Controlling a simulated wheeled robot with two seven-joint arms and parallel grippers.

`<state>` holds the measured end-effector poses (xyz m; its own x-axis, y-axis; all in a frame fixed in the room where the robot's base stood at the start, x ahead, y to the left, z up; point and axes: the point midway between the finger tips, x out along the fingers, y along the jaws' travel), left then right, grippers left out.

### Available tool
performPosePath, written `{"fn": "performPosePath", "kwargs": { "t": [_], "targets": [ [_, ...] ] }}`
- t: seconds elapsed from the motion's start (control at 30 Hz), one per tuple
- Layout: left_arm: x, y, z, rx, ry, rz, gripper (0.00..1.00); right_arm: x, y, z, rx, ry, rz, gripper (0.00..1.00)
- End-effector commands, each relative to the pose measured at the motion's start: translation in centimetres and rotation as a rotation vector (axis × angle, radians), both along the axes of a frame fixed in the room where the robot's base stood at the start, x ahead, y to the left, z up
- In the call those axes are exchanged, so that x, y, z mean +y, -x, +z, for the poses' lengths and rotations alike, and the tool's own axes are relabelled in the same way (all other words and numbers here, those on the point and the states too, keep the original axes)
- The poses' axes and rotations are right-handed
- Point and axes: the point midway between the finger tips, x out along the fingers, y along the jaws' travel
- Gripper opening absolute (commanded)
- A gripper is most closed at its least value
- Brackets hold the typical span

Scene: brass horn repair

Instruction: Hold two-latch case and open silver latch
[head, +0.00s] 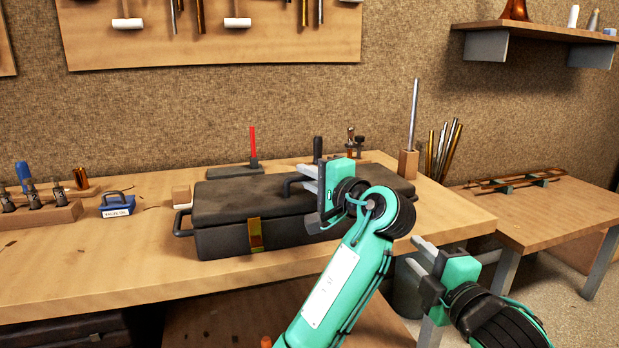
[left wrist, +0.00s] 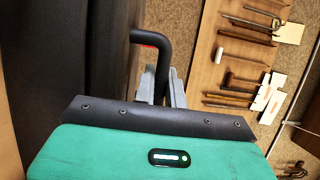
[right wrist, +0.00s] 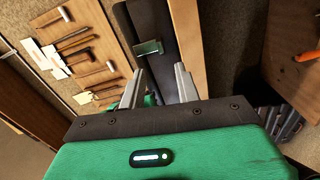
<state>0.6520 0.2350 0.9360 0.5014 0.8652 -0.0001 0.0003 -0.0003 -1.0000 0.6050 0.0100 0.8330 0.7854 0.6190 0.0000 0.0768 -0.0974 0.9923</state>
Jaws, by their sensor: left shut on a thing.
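The dark two-latch case (head: 225,207) lies closed on the workbench. Its brass latch (head: 256,234) shows on the front face, left of my left arm. My left gripper (head: 307,179) is shut on the case's black handle (head: 287,184); the handle (left wrist: 152,36) also shows between its fingers in the left wrist view. My right gripper (head: 419,256) is open and empty, to the right of the case and apart from it. In the right wrist view a greyish metal latch (right wrist: 149,48) on the case lies beyond the open fingers (right wrist: 158,86). My left arm hides the case's front right in the head view.
On the workbench (head: 100,260), a blue box (head: 117,206) and a wooden block (head: 181,194) stand left of the case. A rod in a wooden block (head: 408,163) stands behind its right end. A lower side table (head: 545,212) is at right.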

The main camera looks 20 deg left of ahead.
Motion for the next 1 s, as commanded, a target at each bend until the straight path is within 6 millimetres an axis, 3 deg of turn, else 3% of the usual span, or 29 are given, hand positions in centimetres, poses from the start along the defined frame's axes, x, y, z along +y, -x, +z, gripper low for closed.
{"fn": "performPosePath", "kwargs": {
  "t": [0.03,0.17,0.33,0.47,1.0],
  "targets": [
    [0.0,0.0,-0.2,0.004,0.002,0.001,0.0,0.0,0.0,0.0,0.0,0.0,0.0,0.23],
    [0.0,0.0,-0.2,0.004,0.002,0.001,0.0,0.0,0.0,0.0,0.004,-0.003,0.0,0.0],
    [0.0,0.0,-0.2,0.004,0.002,0.001,0.0,-0.3,-0.4,-0.1,0.086,-0.092,0.003,0.0],
    [0.0,0.0,-0.3,0.005,0.002,0.001,0.0,-0.8,-1.1,-0.3,0.246,-0.261,0.011,0.0],
    [0.0,0.0,-0.3,0.005,0.003,0.001,0.0,-3.7,-3.9,-0.7,1.102,-1.161,0.029,0.0]
  ]
}}
